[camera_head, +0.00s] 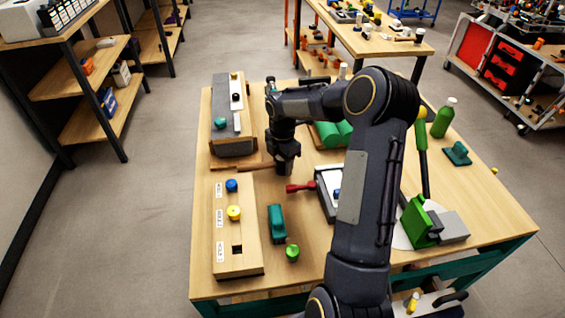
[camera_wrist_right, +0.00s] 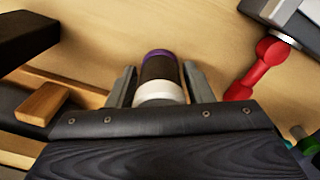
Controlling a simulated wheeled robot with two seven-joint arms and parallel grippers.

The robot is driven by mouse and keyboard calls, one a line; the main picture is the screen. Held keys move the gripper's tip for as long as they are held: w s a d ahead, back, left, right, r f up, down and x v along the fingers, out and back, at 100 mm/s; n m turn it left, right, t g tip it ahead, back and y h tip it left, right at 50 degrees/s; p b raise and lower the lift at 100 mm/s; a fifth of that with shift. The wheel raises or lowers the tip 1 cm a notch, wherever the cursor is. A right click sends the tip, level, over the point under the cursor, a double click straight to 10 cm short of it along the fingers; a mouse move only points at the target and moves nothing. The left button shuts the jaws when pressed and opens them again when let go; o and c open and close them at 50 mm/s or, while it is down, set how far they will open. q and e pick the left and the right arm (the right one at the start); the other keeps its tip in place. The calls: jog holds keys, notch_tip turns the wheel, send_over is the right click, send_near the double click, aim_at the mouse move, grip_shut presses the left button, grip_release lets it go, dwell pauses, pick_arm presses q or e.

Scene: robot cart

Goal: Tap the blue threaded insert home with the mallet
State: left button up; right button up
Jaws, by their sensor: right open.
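The blue threaded insert (camera_head: 231,186) stands at the top hole of a labelled wooden block (camera_head: 222,262); its blue top shows above the wood. A brown wooden handle (camera_head: 236,166), seemingly the mallet's, lies across the table behind the block. It runs to the right toward my right gripper (camera_head: 286,168), which hides its other end. In the right wrist view my right gripper (camera_wrist_right: 160,78) is open. Its fingers stand either side of a dark cylinder (camera_wrist_right: 158,68) with a purple end and a white band; I cannot tell whether this is the mallet's head. My left gripper is out of view.
A yellow insert (camera_head: 234,212) stands in the middle hole; the lowest is empty. A teal block (camera_head: 277,222) and green insert (camera_head: 292,253) lie right of the block. A red-handled tool (camera_head: 300,187) lies close to my right gripper. A grey-topped rack (camera_head: 233,149) stands behind.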

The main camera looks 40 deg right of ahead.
jog(key=shift+r+p, duration=1.5)
jog(key=shift+r, duration=0.45)
jog(key=c, duration=1)
jog(key=shift+o, duration=0.2)
notch_tip(320, 180, up, 10)
jog(key=p, duration=0.8)
